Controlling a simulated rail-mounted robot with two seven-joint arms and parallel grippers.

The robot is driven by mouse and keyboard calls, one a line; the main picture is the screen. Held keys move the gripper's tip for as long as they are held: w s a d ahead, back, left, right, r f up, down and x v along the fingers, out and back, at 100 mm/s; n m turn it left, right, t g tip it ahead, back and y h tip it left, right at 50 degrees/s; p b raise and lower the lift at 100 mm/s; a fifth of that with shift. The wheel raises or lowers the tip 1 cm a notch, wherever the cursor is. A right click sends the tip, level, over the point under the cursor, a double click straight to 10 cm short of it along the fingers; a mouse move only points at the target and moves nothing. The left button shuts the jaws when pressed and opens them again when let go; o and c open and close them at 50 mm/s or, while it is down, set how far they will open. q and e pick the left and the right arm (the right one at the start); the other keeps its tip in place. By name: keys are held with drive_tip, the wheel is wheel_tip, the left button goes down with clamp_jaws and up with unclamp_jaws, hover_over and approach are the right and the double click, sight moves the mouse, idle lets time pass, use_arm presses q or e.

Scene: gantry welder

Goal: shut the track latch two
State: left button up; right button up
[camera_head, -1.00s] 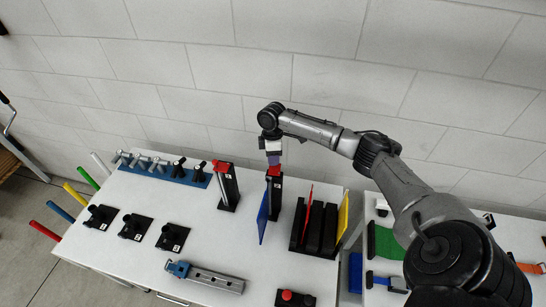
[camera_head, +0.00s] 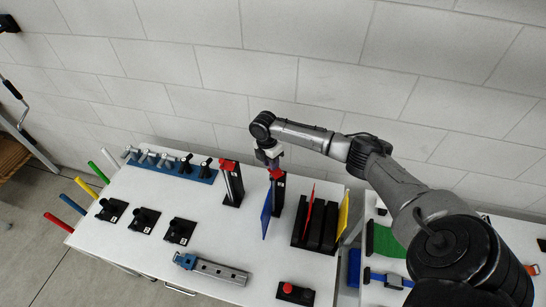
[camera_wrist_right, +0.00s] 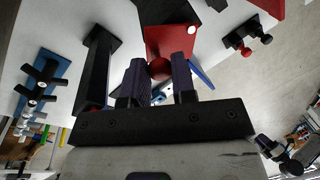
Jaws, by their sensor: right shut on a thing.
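The track latch under my right gripper is a black upright block (camera_head: 278,195) with a red top part (camera_head: 276,174) and a white label. I take it as latch two; the label is too small to read. In the right wrist view its red part (camera_wrist_right: 172,42) carries a round red knob (camera_wrist_right: 160,69). My right gripper (camera_head: 270,164) points down over it. Its dark fingers (camera_wrist_right: 161,80) stand on either side of the knob and are shut on it. The fingers hide part of the latch in the head view. My left gripper is not in view.
A similar black latch with a red top (camera_head: 231,183) stands just left. A blue panel (camera_head: 266,215) stands close in front. A black rack (camera_head: 316,228) with coloured plates is to the right. The bench (camera_head: 215,222) has free room in front.

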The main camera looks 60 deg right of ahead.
sight(273, 177)
drive_tip(key=n, duration=0.1)
drive_tip(key=a+n+p, duration=0.1)
drive_tip(key=n, duration=0.1)
drive_tip(key=shift+s+a+r, duration=0.15)
drive_tip(key=shift+r, duration=0.05)
drive_tip(key=n+p, duration=0.1)
drive_tip(key=a+n+h, duration=0.1)
drive_tip(key=n, duration=0.1)
drive_tip(key=shift+s+p, duration=0.3)
drive_tip(key=shift+p, duration=0.1)
drive_tip(key=shift+s+a+f+n+p, duration=0.1)
drive_tip(key=shift+s+a+n+p, duration=0.1)
drive_tip(key=shift+n, duration=0.25)
drive_tip(key=shift+s+a+n+p, duration=0.1)
drive_tip(key=shift+n+p, duration=0.1)
drive_tip(key=shift+n, duration=0.65)
drive_tip(key=o, duration=0.7)
drive_tip(key=shift+o, duration=1.1)
